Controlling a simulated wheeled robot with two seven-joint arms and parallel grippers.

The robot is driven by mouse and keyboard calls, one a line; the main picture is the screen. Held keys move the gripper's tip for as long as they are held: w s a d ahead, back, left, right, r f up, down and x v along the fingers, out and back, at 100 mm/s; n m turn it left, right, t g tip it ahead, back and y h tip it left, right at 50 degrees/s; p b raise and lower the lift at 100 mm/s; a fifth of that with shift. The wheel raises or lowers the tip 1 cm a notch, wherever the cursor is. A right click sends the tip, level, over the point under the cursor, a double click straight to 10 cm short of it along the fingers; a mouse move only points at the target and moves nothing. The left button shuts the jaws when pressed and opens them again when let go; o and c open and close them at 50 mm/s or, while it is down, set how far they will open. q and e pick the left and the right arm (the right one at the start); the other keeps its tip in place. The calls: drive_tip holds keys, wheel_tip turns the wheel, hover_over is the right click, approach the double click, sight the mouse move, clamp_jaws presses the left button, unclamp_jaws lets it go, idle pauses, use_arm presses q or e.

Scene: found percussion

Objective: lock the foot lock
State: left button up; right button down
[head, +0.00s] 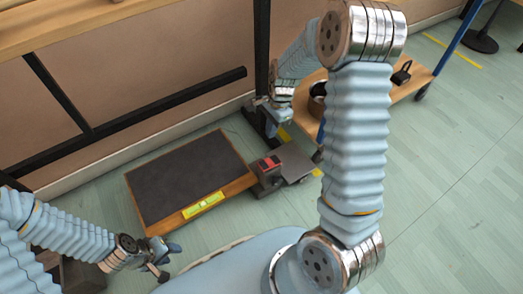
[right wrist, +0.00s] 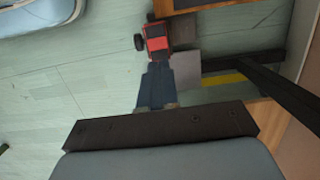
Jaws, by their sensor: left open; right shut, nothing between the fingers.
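A small red part (head: 270,163) that looks like the foot lock sits on a dark housing by the right edge of a low dark-topped platform (head: 190,178). In the right wrist view the red part (right wrist: 157,38) shows near the top, with a black wheel (right wrist: 139,42) beside it. My right gripper (head: 268,103) is shut and empty, above and behind the red part in the head view. Its shut fingers (right wrist: 155,72) point toward the red part in the right wrist view; I cannot tell the gap. My left gripper (head: 163,264) is open and empty, near the platform's front-left corner.
A grey plate (head: 298,162) lies right of the red part. A dark post (head: 262,60) and a wooden shelf on wheels (head: 418,80) stand behind. A yellow label (head: 203,205) is on the platform's front edge. Open green floor (head: 450,190) lies to the right.

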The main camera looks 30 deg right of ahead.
sight(263, 163)
drive_tip(key=shift+f, duration=0.1)
drive_tip(key=f+b, duration=0.1)
drive_tip(key=f, duration=0.3)
drive_tip(key=a+f+b, duration=0.1)
drive_tip(key=f, duration=0.4)
drive_tip(key=a+f+b, duration=0.1)
drive_tip(key=f, duration=0.3)
drive_tip(key=shift+s+a+f, duration=0.15)
drive_tip(key=shift+a+f, duration=0.05)
drive_tip(key=shift+f, duration=0.05)
